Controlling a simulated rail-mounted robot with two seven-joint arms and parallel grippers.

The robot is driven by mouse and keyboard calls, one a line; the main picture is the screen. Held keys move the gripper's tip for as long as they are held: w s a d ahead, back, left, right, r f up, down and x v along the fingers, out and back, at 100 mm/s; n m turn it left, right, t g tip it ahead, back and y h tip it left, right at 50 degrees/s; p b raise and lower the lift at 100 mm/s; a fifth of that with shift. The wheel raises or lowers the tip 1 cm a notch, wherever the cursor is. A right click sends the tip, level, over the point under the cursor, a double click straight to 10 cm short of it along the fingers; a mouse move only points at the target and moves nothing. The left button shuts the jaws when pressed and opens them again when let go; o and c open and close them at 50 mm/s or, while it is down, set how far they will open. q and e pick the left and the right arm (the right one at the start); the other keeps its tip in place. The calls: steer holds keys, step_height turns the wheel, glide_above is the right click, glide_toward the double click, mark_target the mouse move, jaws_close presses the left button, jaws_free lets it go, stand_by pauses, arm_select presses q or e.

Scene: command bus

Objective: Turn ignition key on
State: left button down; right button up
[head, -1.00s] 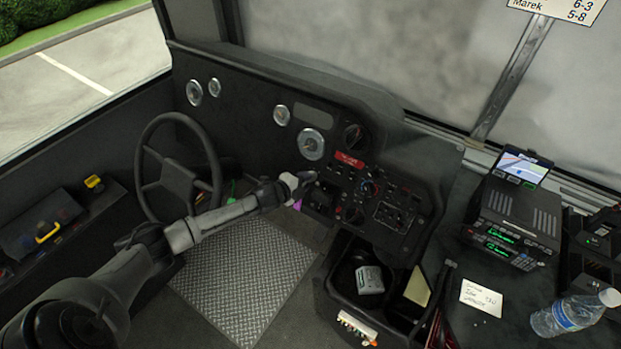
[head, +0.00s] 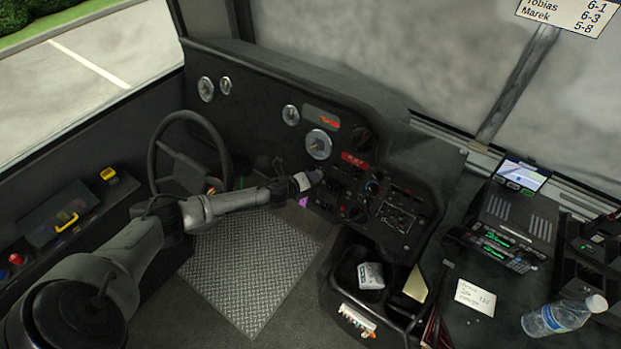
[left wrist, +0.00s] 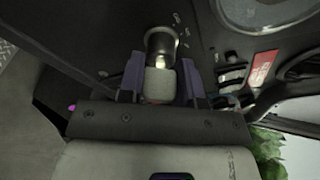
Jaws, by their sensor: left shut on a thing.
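The ignition key shows in the left wrist view as a pale grey block-like head (left wrist: 160,84) in front of a round metal ignition lock (left wrist: 160,46) on the dark dash panel. My left gripper (head: 316,176) reaches the dash right of the steering wheel. Its two dark purple fingers are on either side of the key head, shut on it. In the head view the gripper hides the key and lock. A small magenta item (head: 303,202) hangs below the gripper. My right gripper is not in view.
The steering wheel (head: 188,165) stands left of my left gripper. The switch panel (head: 395,217) is to its right, with a gauge (head: 319,144) above. An open bin (head: 345,275) lies below.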

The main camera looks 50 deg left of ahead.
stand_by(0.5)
arm_select(q)
steer(key=c, duration=0.8)
jaws_free()
steer(key=shift+s, duration=0.1)
steer(key=v, duration=1.3)
steer(key=shift+s+r, duration=0.2)
steer(key=shift+s, duration=0.05)
steer(key=shift+d, duration=0.1)
